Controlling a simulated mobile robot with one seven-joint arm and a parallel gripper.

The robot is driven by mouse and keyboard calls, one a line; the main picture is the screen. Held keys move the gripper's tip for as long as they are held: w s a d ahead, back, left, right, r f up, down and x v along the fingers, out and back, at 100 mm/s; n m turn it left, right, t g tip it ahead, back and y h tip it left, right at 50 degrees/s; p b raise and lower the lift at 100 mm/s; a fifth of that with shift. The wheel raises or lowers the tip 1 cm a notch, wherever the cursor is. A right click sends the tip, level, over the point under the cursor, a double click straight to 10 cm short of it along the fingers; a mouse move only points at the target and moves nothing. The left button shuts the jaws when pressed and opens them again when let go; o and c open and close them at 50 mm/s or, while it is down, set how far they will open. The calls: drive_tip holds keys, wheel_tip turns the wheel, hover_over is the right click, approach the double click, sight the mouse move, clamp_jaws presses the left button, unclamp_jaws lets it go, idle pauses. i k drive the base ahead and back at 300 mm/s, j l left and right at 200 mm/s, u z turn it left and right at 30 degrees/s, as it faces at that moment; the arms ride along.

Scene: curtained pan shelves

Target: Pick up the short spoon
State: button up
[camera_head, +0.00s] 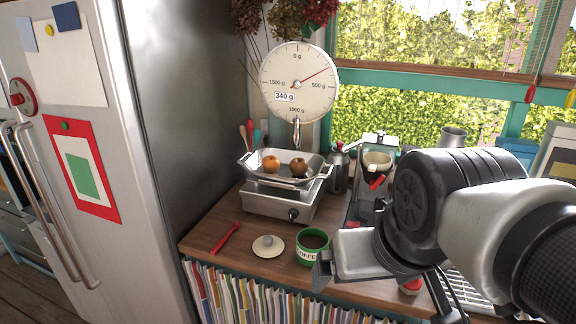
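A short, thin red object (225,238) lies on the wooden counter at the left, in front of the scale; it may be the short spoon, but its shape is too small to be sure. Several utensil handles (250,133), one red, stand upright behind the scale, their lower parts hidden. My gripper (323,269) is at the right, over the counter's front edge, beside the green coffee tin and well to the right of the red object. My arm hides part of it, so its finger opening is unclear. Nothing is visibly held.
The green coffee tin (312,246) stands open, with a round lid (268,246) to its left. A scale with a metal tray (283,182) holds two fruits. A moka pot (338,170) and a coffee machine stand behind. A fridge (130,130) bounds the left.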

sight(235, 226)
drive_tip(key=i+j+z, duration=0.2)
drive_tip(key=j, duration=0.45)
drive_tip(key=i+j+z, duration=0.2)
drive_tip(key=j, duration=0.45)
drive_tip(key=i+j+z, duration=0.2)
drive_tip(key=j, duration=0.5)
drive_tip(key=j+z, duration=0.2)
drive_tip(key=j, duration=0.45)
